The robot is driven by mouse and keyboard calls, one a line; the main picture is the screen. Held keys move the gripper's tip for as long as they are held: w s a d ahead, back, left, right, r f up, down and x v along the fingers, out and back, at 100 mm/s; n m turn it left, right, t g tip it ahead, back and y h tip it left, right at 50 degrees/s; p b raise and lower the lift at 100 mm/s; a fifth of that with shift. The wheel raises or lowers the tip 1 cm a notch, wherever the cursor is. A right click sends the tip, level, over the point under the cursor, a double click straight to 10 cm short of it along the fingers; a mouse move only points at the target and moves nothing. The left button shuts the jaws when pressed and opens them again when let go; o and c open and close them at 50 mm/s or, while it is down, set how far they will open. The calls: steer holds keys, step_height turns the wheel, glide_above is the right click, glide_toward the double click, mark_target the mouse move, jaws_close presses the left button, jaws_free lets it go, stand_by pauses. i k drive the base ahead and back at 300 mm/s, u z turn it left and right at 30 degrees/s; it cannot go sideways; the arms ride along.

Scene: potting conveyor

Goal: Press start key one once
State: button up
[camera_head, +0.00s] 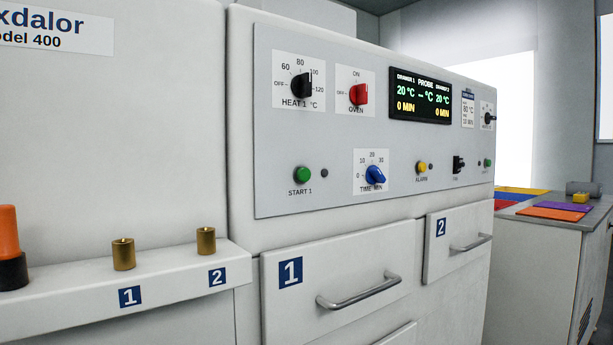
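The green round key labelled START 1 (303,174) is on the lower left of the grey control panel (330,190), with a small dark lamp (325,173) just right of it. A second small green key (487,163) shows at the panel's far right; its label is too small to read. My gripper is not in view, and nothing touches the START 1 key.
Above START 1 are the black HEAT 1 knob (303,86) and red OVEN knob (359,94). The blue TIME knob (376,175) is to its right. Drawer 1's handle (360,291) juts out below. Brass cylinders (123,254) stand on the left ledge.

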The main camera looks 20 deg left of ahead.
mark_target(304, 174)
steer(key=k, duration=0.5)
steer(key=z, duration=1.75)
steer(key=i, duration=1.15)
steer(key=u, duration=2.45)
